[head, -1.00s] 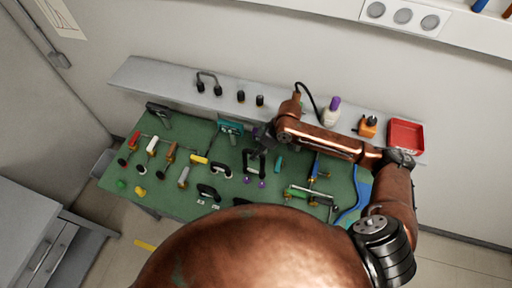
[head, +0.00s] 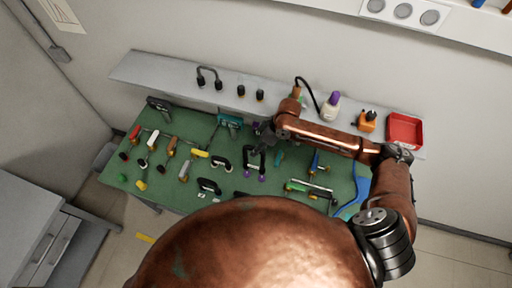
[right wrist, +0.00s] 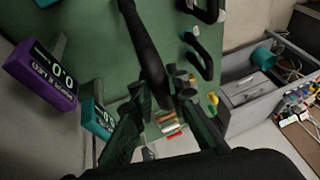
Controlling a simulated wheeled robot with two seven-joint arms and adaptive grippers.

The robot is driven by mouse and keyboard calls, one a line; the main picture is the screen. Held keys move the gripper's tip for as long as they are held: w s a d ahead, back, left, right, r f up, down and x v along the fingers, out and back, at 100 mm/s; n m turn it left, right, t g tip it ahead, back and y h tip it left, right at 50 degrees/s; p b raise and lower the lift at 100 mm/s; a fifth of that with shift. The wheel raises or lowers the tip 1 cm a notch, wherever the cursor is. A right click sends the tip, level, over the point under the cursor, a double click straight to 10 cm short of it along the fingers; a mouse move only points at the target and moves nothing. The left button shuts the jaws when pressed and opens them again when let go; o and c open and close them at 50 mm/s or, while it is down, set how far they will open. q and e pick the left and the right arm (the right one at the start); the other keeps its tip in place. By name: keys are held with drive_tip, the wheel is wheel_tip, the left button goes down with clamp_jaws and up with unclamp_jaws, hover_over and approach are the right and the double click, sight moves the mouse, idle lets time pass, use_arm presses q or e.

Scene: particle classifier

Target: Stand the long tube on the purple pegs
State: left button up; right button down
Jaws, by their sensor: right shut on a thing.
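The long tube is a black U-shaped piece (head: 255,154) in the head view, with its two legs pointing toward the front of the bench. My right gripper (head: 263,132) is at its back end and is shut on it. In the right wrist view the dark tube (right wrist: 143,40) runs from the top edge down to the fingers (right wrist: 163,98). Two purple pegs (head: 247,174) (head: 262,177) show at the ends of the legs in the head view. I cannot tell whether the legs touch or sit on the pegs. My left gripper is out of view.
Other black U-shaped tubes (head: 221,162) (head: 208,186) stand close by on the green bench (head: 218,145). Several coloured-handle tools lie left. A purple display (right wrist: 40,77) and a teal display (right wrist: 98,117) show in the wrist view. A red tray (head: 406,128) is on the back shelf.

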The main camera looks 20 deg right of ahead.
wheel_tip(320, 180, down, 4)
drive_tip(key=shift+b, duration=0.6)
idle(0.4)
drive_tip(key=shift+p, duration=0.5)
idle(0.5)
drive_tip(key=shift+p, duration=0.45)
idle(0.5)
drive_tip(key=shift+p, duration=0.45)
